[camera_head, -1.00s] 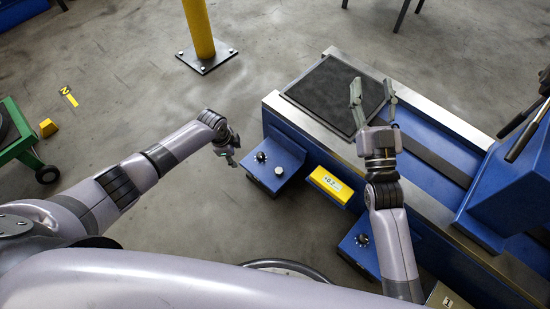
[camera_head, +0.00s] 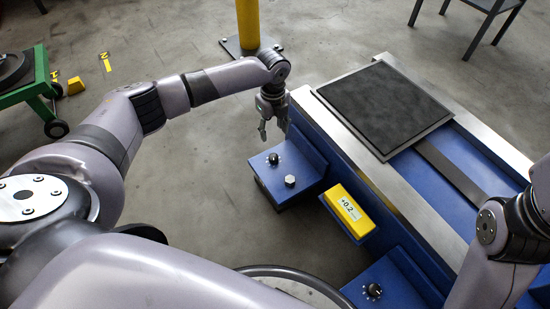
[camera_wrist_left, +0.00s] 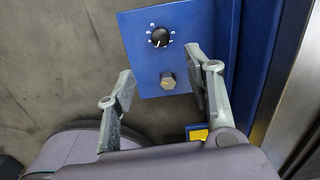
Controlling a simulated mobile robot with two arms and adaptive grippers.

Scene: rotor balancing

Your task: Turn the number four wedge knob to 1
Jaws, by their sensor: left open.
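A black knob (camera_head: 272,159) with a ring of small marks sits on top of a blue box (camera_head: 298,168); I cannot read which wedge number it carries. In the left wrist view the knob (camera_wrist_left: 160,37) has a light pointer line, but its setting is too small to read. A second black knob (camera_head: 374,290) sits on another blue box at the bottom. My left gripper (camera_head: 275,130) is open and empty, beyond and above the first knob, apart from it. Its fingers (camera_wrist_left: 160,75) stand wide apart below the knob in the wrist view. My right gripper is out of view.
A silver hex stud (camera_head: 290,181) stands near the first knob. A yellow display (camera_head: 349,211) reading +0.2 sits between the boxes. The blue machine bed with steel rails (camera_head: 370,180) runs along the right.

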